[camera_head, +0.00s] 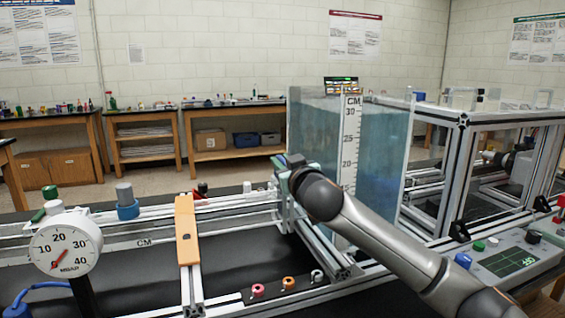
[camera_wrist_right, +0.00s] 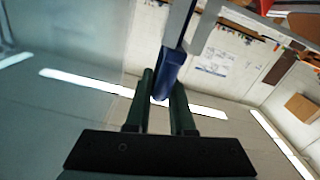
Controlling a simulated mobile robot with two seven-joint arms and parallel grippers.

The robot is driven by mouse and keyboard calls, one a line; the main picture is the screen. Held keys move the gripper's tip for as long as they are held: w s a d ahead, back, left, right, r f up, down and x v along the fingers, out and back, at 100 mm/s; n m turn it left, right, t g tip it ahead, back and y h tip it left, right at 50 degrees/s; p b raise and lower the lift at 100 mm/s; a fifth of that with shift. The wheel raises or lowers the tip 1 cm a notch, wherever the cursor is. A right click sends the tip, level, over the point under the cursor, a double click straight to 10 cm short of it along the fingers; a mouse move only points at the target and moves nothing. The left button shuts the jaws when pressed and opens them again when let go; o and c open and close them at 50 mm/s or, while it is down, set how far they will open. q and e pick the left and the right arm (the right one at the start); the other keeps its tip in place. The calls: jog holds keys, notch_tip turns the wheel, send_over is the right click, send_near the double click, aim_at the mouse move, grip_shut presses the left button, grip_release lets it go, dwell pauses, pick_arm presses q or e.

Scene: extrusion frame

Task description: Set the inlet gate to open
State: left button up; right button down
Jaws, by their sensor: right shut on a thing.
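In the right wrist view, a blue handle (camera_wrist_right: 170,70) sits between the two dark fingers of my right gripper (camera_wrist_right: 162,92), which is shut on it. A pale metal bar rises from the handle's upper end. In the head view my right arm reaches in from the lower right, and its gripper (camera_head: 284,170) is at the left side of the clear water tank (camera_head: 378,150). The arm hides the handle there, and I cannot tell how far the inlet gate stands open. My left gripper is not in view.
A round dial gauge (camera_head: 66,246) stands at the left. An orange-topped bar (camera_head: 186,230) crosses the rails left of my arm. Coloured rings (camera_head: 288,283) sit on the front strip. A control box (camera_head: 508,258) with knobs is at the right, near my forearm.

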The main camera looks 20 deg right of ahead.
aim_at(283, 158)
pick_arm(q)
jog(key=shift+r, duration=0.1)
pick_arm(e)
jog(key=shift+d+r, duration=0.1)
jog(key=shift+r+p, duration=0.4)
notch_tip(283, 158, up, 4)
jog(key=p, duration=0.3)
jog(key=shift+f, duration=0.25)
jog(key=shift+r, duration=0.3)
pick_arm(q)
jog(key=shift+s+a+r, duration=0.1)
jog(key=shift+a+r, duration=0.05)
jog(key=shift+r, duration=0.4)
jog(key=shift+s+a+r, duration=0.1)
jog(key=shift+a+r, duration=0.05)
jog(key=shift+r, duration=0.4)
pick_arm(e)
jog(key=c, duration=0.8)
grip_release()
jog(key=shift+f, duration=0.15)
